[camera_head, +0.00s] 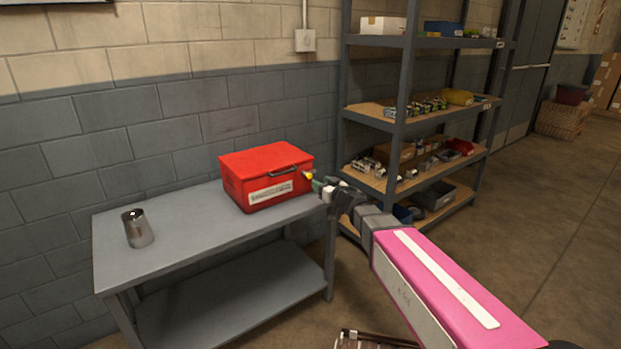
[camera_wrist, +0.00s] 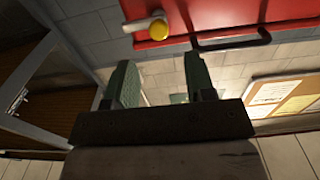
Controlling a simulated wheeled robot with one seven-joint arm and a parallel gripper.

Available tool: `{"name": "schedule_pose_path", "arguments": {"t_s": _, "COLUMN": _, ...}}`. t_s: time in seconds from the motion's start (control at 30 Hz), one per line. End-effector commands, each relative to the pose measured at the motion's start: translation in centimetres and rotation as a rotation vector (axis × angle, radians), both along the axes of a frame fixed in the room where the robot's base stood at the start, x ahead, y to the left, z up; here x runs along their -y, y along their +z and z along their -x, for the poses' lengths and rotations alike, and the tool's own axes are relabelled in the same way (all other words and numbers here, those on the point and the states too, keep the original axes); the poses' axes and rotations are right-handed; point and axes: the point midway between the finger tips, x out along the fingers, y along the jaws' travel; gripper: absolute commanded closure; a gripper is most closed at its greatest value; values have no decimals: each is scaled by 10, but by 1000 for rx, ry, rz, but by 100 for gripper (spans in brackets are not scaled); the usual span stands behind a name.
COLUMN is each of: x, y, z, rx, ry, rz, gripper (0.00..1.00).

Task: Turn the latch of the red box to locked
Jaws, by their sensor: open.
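The red box (camera_head: 252,180) stands closed at the right end of the grey table, with a dark handle and a white label on its front. Its latch shows as a small yellow knob (camera_head: 307,175) near the right of the front. In the wrist view the red face (camera_wrist: 205,12) is at the top, with the yellow knob (camera_wrist: 155,32) at one end of a pale bar (camera_wrist: 145,24). My gripper (camera_head: 318,186) is just right of the box, close to the latch. In the wrist view its green fingers (camera_wrist: 161,75) are apart with nothing between them, below the knob in the picture.
A metal cup (camera_head: 138,230) stands on the left of the grey table (camera_head: 185,225). A shelf rack (camera_head: 408,110) with bins and small parts stands behind my arm on the right. The table's middle is clear.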

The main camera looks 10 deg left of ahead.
Motion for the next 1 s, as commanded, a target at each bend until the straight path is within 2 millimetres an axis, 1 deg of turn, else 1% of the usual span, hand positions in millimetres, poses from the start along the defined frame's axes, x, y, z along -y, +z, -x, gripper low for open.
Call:
{"name": "schedule_pose_path", "arguments": {"t_s": 0.03, "x": -9, "y": -1, "z": -9, "rx": 1, "ry": 1, "rz": -1, "gripper": 50}}
{"name": "schedule_pose_path", "arguments": {"t_s": 0.2, "x": -32, "y": -1, "z": -30, "rx": 0, "ry": 0, "rz": 0, "gripper": 50}}
{"name": "schedule_pose_path", "arguments": {"t_s": 0.3, "x": -45, "y": -1, "z": -40, "rx": 0, "ry": 0, "rz": 0, "gripper": 50}}
{"name": "schedule_pose_path", "arguments": {"t_s": 0.4, "x": -53, "y": -1, "z": -47, "rx": 0, "ry": -1, "rz": 0, "gripper": 50}}
{"name": "schedule_pose_path", "arguments": {"t_s": 0.53, "x": -57, "y": 0, "z": -50, "rx": 0, "ry": -2, "rz": 0, "gripper": 50}}
{"name": "schedule_pose_path", "arguments": {"t_s": 0.77, "x": -57, "y": 0, "z": -50, "rx": 0, "ry": -2, "rz": 0, "gripper": 50}}
{"name": "schedule_pose_path", "arguments": {"t_s": 0.8, "x": -57, "y": 0, "z": -50, "rx": 0, "ry": -2, "rz": 0, "gripper": 63}}
{"name": "schedule_pose_path", "arguments": {"t_s": 0.87, "x": -57, "y": 0, "z": -50, "rx": 0, "ry": -2, "rz": 0, "gripper": 83}}
{"name": "schedule_pose_path", "arguments": {"t_s": 0.9, "x": -57, "y": 0, "z": -50, "rx": 0, "ry": -2, "rz": 0, "gripper": 96}}
{"name": "schedule_pose_path", "arguments": {"t_s": 1.0, "x": -57, "y": 0, "z": -50, "rx": 0, "ry": -2, "rz": 0, "gripper": 96}}
